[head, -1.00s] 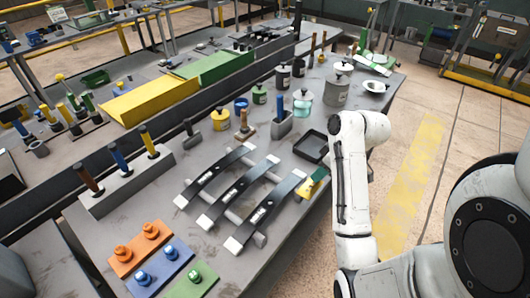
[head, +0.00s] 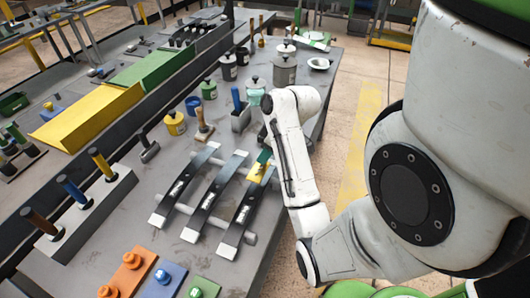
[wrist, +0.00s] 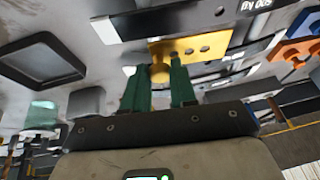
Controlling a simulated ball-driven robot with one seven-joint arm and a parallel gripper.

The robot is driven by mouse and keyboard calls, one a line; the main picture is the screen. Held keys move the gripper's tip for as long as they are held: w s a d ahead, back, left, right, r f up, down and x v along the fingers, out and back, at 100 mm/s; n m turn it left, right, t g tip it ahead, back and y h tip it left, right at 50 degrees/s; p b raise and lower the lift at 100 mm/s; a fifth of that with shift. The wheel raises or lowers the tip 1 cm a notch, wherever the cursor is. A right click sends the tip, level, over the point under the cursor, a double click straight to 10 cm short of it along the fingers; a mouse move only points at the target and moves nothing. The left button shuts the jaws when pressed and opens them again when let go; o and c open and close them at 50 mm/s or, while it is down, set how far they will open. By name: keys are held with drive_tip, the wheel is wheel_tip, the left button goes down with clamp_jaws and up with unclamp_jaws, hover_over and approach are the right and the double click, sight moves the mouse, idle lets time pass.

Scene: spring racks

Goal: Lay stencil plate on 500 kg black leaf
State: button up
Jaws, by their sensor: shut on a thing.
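My gripper (wrist: 158,85) has green fingers shut on the knob of the yellow stencil plate (wrist: 200,47), which has small holes. In the head view the plate (head: 256,172) shows at the far end of the rightmost of three black leaves (head: 249,199), partly hidden by my arm. In the wrist view a black leaf (wrist: 190,22) with an upside-down label reading 500 kg crosses the top, and the plate overlaps its edge there. I cannot tell whether plate and leaf touch. The leaves have pale ends and rest across grey bars.
Beside the leaves stand a block with upright handles (head: 75,215) and orange (head: 133,270), blue and green plates with knobs. A black tray (wrist: 42,60) lies near my gripper. Pots and jars (head: 285,70) crowd the far end. Floor is clear at the right.

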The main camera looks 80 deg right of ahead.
sight(269, 163)
drive_tip(key=shift+f+b, duration=1.15)
drive_tip(key=shift+f, duration=1.45)
drive_tip(key=shift+f, duration=0.25)
drive_tip(key=o, duration=1.4)
drive_tip(key=shift+o, duration=0.2)
